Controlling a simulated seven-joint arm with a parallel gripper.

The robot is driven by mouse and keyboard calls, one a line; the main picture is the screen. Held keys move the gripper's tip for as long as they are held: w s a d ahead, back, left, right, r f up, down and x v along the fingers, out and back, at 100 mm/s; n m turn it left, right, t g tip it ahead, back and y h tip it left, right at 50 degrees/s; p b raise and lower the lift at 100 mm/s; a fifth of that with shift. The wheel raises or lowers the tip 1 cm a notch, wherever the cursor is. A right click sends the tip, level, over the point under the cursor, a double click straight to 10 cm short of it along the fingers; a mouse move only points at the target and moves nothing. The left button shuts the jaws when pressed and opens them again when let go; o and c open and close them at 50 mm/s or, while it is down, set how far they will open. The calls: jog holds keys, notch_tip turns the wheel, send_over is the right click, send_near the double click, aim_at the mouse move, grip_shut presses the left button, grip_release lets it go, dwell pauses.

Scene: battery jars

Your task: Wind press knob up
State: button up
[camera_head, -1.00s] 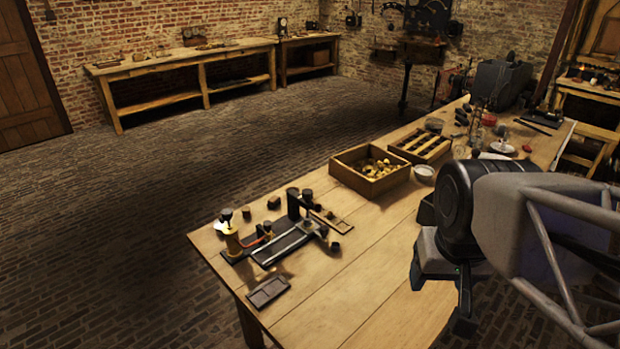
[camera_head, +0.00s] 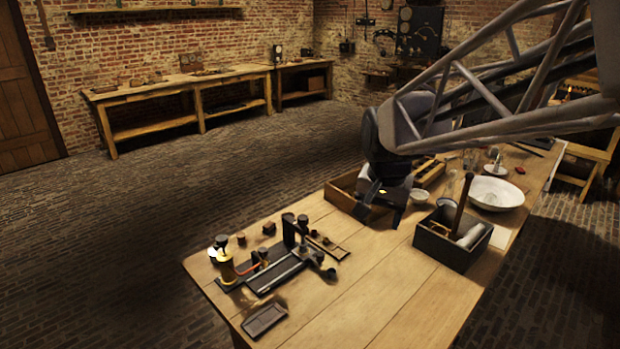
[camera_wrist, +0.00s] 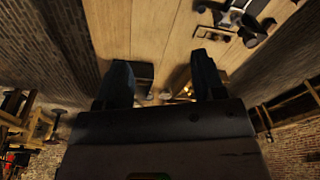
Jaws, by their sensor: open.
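A small dark press (camera_head: 289,232) stands upright on a black base (camera_head: 275,272) near the left end of the wooden table. Dark knobs show at its top (camera_head: 303,220); I cannot tell for sure which one is the press knob. A brass piece (camera_head: 227,268) with a dark top stands left of it. My gripper (camera_head: 383,208) is open, above the table to the right of the press and apart from it, in front of a wooden box. In the wrist view, both fingers of my gripper (camera_wrist: 162,82) are spread and empty; part of the press equipment (camera_wrist: 240,14) shows at the top right.
The wooden box (camera_head: 341,196) lies partly behind my gripper. A dark open box (camera_head: 440,251) with a handled tool and a white bowl (camera_head: 496,193) stand to the right. A small dark tray (camera_head: 264,320) lies at the front left. The table's middle front is clear.

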jog(key=w+a+f+m+g, duration=0.1)
jog(key=w+a+f+m, duration=0.2)
jog(key=w, duration=0.5)
jog(key=w+a+f, duration=0.2)
jog(key=w+a, duration=0.3)
jog(key=w, duration=0.4)
jog(key=m, duration=0.3)
send_over(303, 217)
jog(key=shift+g, duration=0.3)
notch_tip(303, 217, down, 8)
jog(key=shift+s+d+f, duration=0.1)
jog(key=shift+s+f, duration=0.05)
jog(key=shift+w+f, duration=0.2)
jog(key=shift+f, duration=0.15)
jog(key=shift+f, duration=3.8)
jog(key=c, duration=0.9)
